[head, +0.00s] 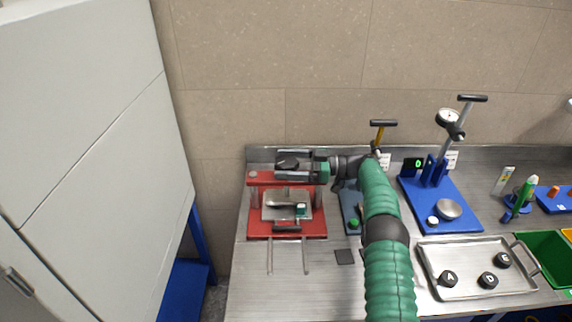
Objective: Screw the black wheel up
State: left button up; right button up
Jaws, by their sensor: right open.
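The red press (258,228) stands at the left end of the steel table, with a red top bar and a pale plate inside its frame. The black wheel (288,163) sits on top of the press, above the red bar. My right gripper (290,165) is at the wheel, its open jaws on the far and near sides of it. I cannot tell whether the fingers touch the wheel. My left gripper is not in view.
Right of the press, a blue stand (440,210) carries a dial gauge. A metal tray (455,293) with black lettered knobs lies at the front right, beside a green bin (545,257). A small dark square (344,257) lies on the table. A white cabinet (80,150) stands at the left.

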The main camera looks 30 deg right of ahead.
aim_at(286, 163)
notch_tip(286, 163, up, 4)
jog(key=shift+w+f, duration=0.1)
jog(key=shift+f, duration=0.1)
jog(key=shift+s+a+f+b, duration=0.1)
jog(key=shift+s+f+b, duration=0.1)
jog(key=shift+b, duration=0.3)
jog(key=shift+s+a+r+b, duration=0.1)
jog(key=shift+s+a+b, duration=0.3)
jog(key=shift+s, duration=0.25)
jog(key=s+a+b, duration=0.1)
jog(key=s+a, duration=0.2)
jog(key=s, duration=0.3)
jog(key=s+a+r, duration=0.1)
jog(key=s+a, duration=0.3)
jog(key=s, duration=0.2)
jog(key=shift+a+r+b, duration=0.15)
jog(key=shift+r+b, duration=0.05)
jog(key=shift+b, duration=0.2)
